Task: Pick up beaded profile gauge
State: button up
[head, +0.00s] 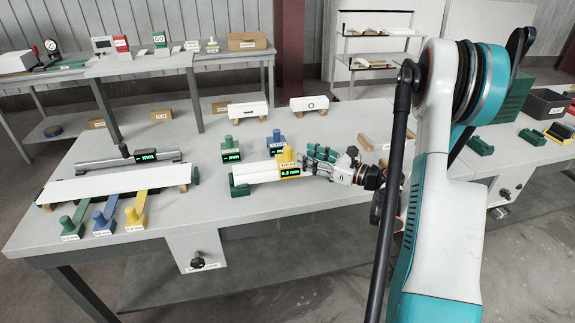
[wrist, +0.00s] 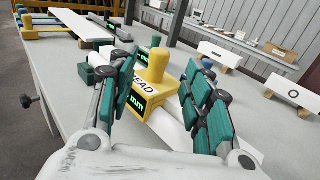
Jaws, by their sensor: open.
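The yellow gauge (head: 287,160) has a round knob on top, a label and a dark display with green digits. It sits on a white profile (head: 257,173) on the workbench. In the wrist view its label reads partly "EAD" on the yellow gauge (wrist: 157,68). My gripper (head: 311,165) is open, just right of the gauge in the head view. In the wrist view my gripper (wrist: 157,92) has its green-padded fingers on either side of the gauge, with nothing clearly gripped. Contact with the pads cannot be told.
A green gauge (head: 231,151) and a blue gauge (head: 276,145) stand behind the profile. A long white board (head: 115,187) lies left, with green, blue and yellow handled tools at its front. White blocks (head: 248,110) stand at the back. The bench front is clear.

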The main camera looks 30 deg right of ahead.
aim_at(288, 147)
jog(key=b+x, duration=0.2)
jog(key=x, duration=0.6)
jog(key=shift+f, duration=0.15)
jog(key=shift+c, duration=0.6)
grip_shut()
